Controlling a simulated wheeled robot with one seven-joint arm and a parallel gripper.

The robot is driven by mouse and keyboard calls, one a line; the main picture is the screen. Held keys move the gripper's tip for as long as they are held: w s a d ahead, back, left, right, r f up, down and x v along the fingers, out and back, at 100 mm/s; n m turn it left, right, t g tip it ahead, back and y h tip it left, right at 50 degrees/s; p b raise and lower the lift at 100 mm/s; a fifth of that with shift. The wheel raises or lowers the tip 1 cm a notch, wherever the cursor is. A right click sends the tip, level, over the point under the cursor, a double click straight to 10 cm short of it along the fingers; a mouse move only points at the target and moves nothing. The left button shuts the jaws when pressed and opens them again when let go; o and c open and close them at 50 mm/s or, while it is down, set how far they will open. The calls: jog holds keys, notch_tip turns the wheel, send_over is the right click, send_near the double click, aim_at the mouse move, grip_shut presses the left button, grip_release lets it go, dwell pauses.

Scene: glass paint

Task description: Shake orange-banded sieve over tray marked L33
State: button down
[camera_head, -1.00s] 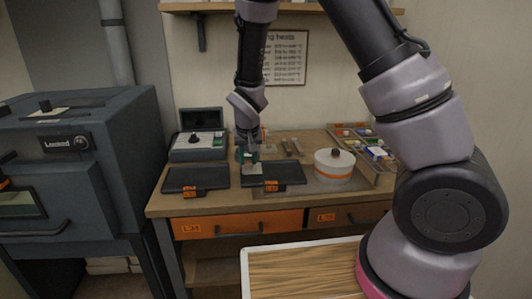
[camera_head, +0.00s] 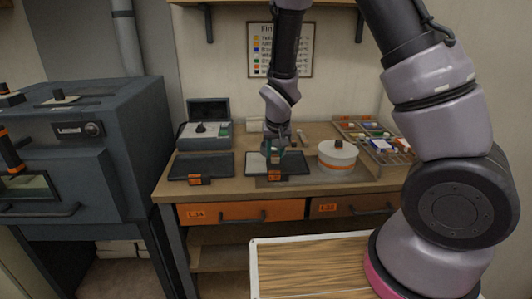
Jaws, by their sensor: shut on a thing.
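A round white vessel with an orange band and a dark knob (camera_head: 337,156) stands on the bench, right of my gripper; it looks like the orange-banded sieve. Two dark flat trays with orange tags lie to its left: a left tray (camera_head: 215,166) and a middle tray (camera_head: 300,164). The tag lettering is too small to read, so I cannot tell which is L33. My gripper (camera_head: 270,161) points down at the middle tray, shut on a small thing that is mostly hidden. A pale patch (camera_head: 255,163) shows on that tray's left part, beside the gripper.
A dark box with an open lid (camera_head: 204,130) stands at the bench's back left. A compartment rack of small coloured items (camera_head: 378,143) is at the right. A kiln-like cabinet (camera_head: 60,140) stands left of the bench. A wood-topped surface (camera_head: 310,265) is in front.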

jog(key=d, duration=1)
jog(key=a, duration=1.7)
jog(key=w+d, duration=0.4)
jog(key=d, duration=0.4)
jog(key=w+d, duration=0.3)
jog(key=d, duration=0.6)
jog(key=a, duration=1.7)
jog(key=d, duration=1.7)
dwell(0.4)
